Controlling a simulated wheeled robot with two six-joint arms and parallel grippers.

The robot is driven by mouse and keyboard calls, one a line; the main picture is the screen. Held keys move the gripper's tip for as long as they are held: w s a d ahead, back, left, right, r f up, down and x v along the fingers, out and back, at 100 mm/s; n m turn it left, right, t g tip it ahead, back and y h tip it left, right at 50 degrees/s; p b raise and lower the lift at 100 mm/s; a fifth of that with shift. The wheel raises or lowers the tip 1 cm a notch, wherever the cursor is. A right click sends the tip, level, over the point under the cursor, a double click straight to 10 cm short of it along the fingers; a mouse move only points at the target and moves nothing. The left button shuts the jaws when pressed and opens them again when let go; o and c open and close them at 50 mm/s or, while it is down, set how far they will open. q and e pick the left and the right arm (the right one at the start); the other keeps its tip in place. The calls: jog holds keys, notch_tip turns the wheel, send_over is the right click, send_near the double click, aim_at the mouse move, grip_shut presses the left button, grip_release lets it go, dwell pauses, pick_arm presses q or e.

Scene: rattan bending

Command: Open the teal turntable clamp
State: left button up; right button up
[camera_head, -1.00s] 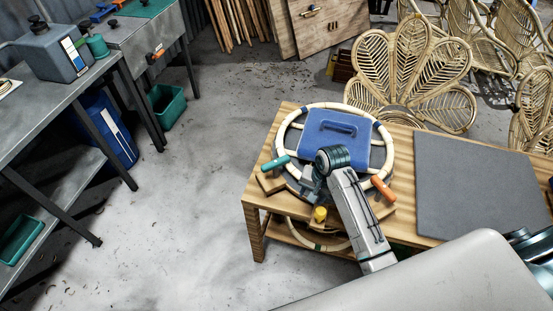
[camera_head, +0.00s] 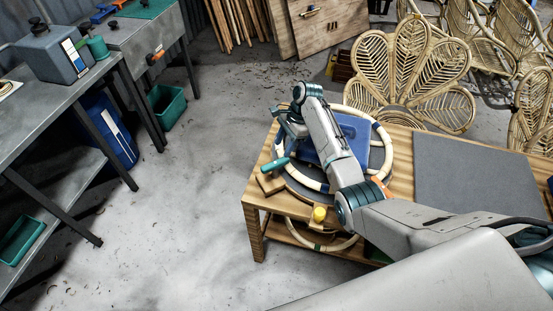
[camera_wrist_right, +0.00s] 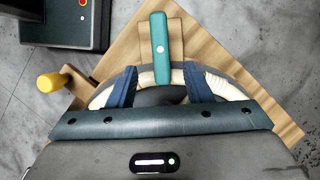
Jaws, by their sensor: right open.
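The teal clamp handle (camera_head: 274,163) sits at the left edge of the round turntable (camera_head: 300,186) on the wooden table. In the right wrist view the teal handle (camera_wrist_right: 160,48) points away from the gripper, on a wooden block. My right gripper (camera_head: 287,128) is over the turntable's left side, behind the handle in the head view. In the wrist view its two blue fingers (camera_wrist_right: 160,76) are apart, one each side of the handle's near end; contact cannot be told. A pale rattan ring (camera_head: 382,145) lies on the turntable. My left gripper is out of view.
A blue block (camera_head: 352,130) sits inside the ring, partly hidden by my arm. An orange handle (camera_head: 380,187) is at the right edge. A yellow knob (camera_head: 319,214) stands at the table's front. A grey mat (camera_head: 475,180) covers the right side.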

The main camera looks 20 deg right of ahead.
aim_at(276, 162)
jog(key=p+x, duration=0.1)
jog(key=x, duration=0.6)
jog(key=shift+a+f, duration=0.15)
jog(key=shift+f, duration=0.25)
jog(key=shift+c, duration=0.3)
jog(key=c, duration=0.9)
